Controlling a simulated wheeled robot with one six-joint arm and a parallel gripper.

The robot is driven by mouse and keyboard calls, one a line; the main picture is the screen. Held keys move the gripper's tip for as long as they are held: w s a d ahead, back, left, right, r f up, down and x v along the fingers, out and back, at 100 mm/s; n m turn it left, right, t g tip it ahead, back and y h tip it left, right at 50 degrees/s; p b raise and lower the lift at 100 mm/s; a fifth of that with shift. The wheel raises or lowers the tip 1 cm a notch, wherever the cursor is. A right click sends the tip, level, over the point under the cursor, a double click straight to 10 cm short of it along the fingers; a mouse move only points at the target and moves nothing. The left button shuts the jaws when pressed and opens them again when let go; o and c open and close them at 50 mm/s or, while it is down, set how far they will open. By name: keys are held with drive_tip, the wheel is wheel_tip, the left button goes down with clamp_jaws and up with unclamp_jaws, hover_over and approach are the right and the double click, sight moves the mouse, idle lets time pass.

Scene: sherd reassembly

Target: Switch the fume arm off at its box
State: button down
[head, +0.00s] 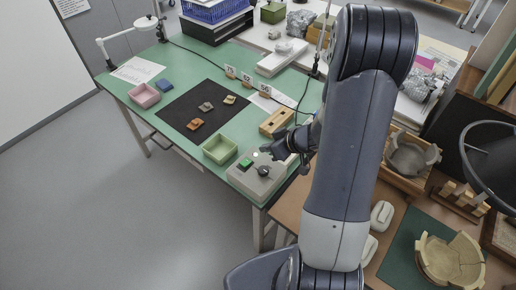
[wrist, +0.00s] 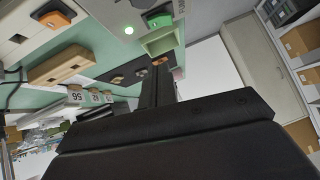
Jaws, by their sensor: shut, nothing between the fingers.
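A grey control box (head: 259,184) sits at the near right corner of the green table, with a green button (head: 245,163) and a black knob (head: 264,171) on top. A black switch with an orange face (wrist: 55,18) is on a pale housing at upper left; I cannot tell whether that housing is the same box. My gripper (head: 268,149) is shut and empty, just beyond the box and close to it. Whether it touches is unclear. I cannot identify the fume arm for certain.
A green tray (head: 220,149) stands left of the box, and a wooden block with holes (head: 276,122) behind it. Sherds lie on a black mat (head: 178,115). Wooden benches with bowls lie right of my arm, which hides part of the table.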

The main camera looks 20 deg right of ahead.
drive_tip(key=shift+v, duration=1.6)
drive_tip(key=shift+w+d, duration=0.1)
drive_tip(key=shift+d, duration=0.1)
